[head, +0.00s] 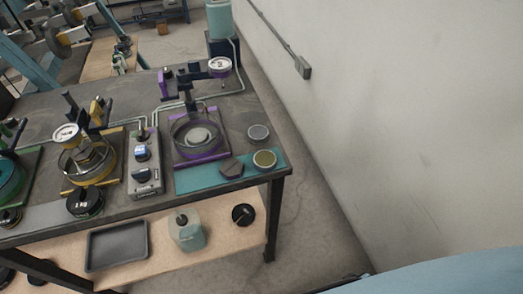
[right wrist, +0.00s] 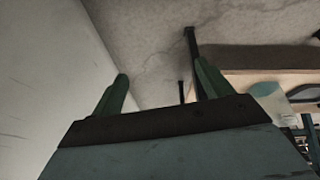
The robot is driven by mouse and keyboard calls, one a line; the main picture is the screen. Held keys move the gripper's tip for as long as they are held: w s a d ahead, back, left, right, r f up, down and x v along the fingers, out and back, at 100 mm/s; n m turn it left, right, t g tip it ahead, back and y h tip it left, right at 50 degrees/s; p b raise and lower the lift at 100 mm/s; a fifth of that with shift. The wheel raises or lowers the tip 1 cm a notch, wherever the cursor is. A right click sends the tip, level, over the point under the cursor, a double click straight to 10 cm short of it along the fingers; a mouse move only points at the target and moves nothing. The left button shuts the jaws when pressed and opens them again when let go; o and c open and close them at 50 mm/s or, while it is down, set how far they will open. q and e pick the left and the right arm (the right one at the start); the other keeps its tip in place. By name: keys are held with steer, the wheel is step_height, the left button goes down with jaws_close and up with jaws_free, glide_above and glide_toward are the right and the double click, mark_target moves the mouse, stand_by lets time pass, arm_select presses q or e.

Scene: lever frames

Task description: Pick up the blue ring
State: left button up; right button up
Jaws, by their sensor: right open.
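I cannot make out a plainly blue ring in either view. In the head view, a purple ring-shaped part (head: 176,134) sits on a purple frame at the right of the bench. A yellow ring-shaped part (head: 66,169) sits on a yellow frame to its left. A teal round part (head: 9,183) in a green frame is cut by the left edge. My right gripper (right wrist: 163,86) shows in the right wrist view, its two green fingers apart with nothing between them. It is away from the bench parts. My left gripper is not in view.
The lower shelf (head: 170,255) holds a tray and jug. A wall (head: 400,120) stands right; floor between is clear.

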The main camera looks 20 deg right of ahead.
steer(key=w+r+n+t+y, duration=0.25)
steer(key=w+r+t, duration=0.35)
steer(key=w+r, duration=1.55)
steer(key=a+r+n+y+p, duration=0.15)
steer(key=a+r+y, duration=0.25)
steer(key=r, duration=0.8)
steer(key=n+y, duration=0.2)
steer(key=y, duration=0.1)
glide_toward(265, 158)
steer(key=shift+b+x, duration=0.4)
steer(key=shift+x, duration=0.6)
steer(key=shift+h, duration=0.25)
steer(key=x, duration=0.6)
steer(key=shift+w+a, duration=0.1)
steer(key=shift+a, duration=0.15)
steer(key=c, duration=1.1)
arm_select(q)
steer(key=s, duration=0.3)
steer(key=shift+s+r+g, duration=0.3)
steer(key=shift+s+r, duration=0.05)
arm_select(e)
steer(key=shift+c, duration=0.3)
